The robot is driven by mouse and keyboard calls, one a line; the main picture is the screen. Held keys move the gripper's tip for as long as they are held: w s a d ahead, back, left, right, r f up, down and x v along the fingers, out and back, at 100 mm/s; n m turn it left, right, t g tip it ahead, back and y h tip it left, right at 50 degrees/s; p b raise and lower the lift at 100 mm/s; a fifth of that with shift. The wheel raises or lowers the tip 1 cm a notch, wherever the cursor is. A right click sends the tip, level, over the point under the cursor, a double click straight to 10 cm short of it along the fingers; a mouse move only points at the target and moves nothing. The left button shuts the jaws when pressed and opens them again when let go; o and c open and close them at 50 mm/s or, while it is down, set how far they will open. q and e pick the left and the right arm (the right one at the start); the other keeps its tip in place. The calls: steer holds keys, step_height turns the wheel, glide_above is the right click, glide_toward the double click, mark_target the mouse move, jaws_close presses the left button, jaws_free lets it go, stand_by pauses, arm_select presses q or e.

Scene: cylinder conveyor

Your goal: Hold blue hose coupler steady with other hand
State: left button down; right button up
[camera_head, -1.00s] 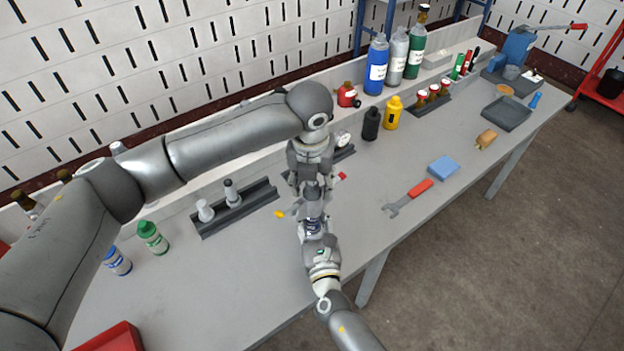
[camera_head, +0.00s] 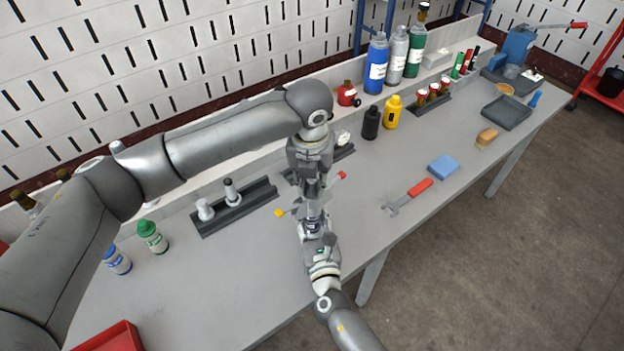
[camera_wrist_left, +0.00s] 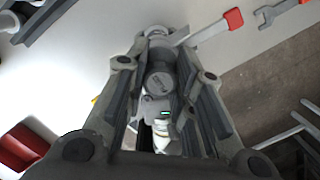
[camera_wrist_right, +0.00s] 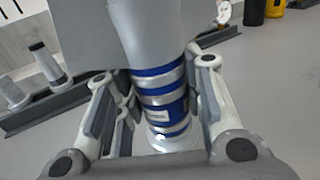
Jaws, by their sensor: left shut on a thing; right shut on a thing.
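The blue hose coupler (camera_wrist_right: 160,98) is a blue cylinder with silver bands, upright in the right wrist view. Only a little blue of it (camera_head: 313,226) shows in the head view. My right gripper (camera_wrist_right: 158,112) is shut around its banded body. My left gripper (camera_head: 311,192) points down from above, just over the right gripper (camera_head: 316,232). In the left wrist view, a grey round-ended piece (camera_wrist_left: 161,83) lies between the left fingers, which are shut on it. A broad grey part covers the coupler's top in the right wrist view, so the join is hidden.
A red-handled tool (camera_wrist_left: 232,18) lies close behind the grippers. A wrench (camera_head: 408,196) and blue block (camera_head: 443,168) lie to the right. A dark rack (camera_head: 235,209) stands left, near green (camera_head: 152,236) and blue-capped (camera_head: 117,260) bottles. The front middle bench is clear.

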arm_select(q)
steer(key=shift+r, duration=0.2)
steer(key=shift+r, duration=0.45)
steer(key=shift+r, duration=0.55)
steer(key=shift+r, duration=0.15)
step_height(320, 180, up, 8)
steer(key=shift+r, duration=0.15)
stand_by(1.0)
arm_select(e)
steer(key=o, duration=1.2)
